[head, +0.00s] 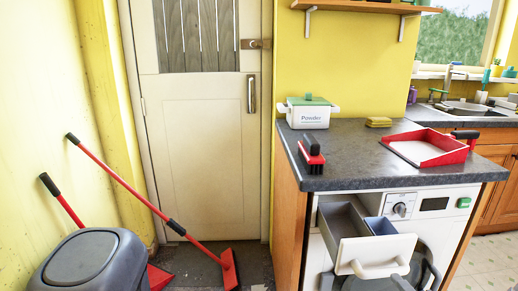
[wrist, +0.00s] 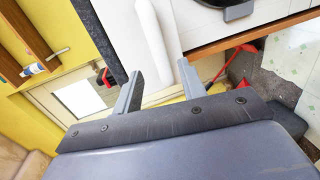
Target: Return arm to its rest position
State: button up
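My gripper (wrist: 160,70) is open in the wrist view, its two grey fingers spread apart with nothing held. A white bar handle (wrist: 152,40) shows between and beyond the fingers; I cannot tell how far it is from them. In the head view the washing machine's detergent drawer (head: 350,218) is pulled out, with its white handle (head: 380,267) at the front. Dark parts at the bottom of the head view, below the drawer, may be my gripper, but this is unclear.
A grey bin (head: 85,262) and a red broom (head: 145,198) stand at left before the closed door (head: 205,130).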

aim_at(384, 276)
jog(key=shift+b+x, duration=0.8)
jog(key=shift+x, duration=3)
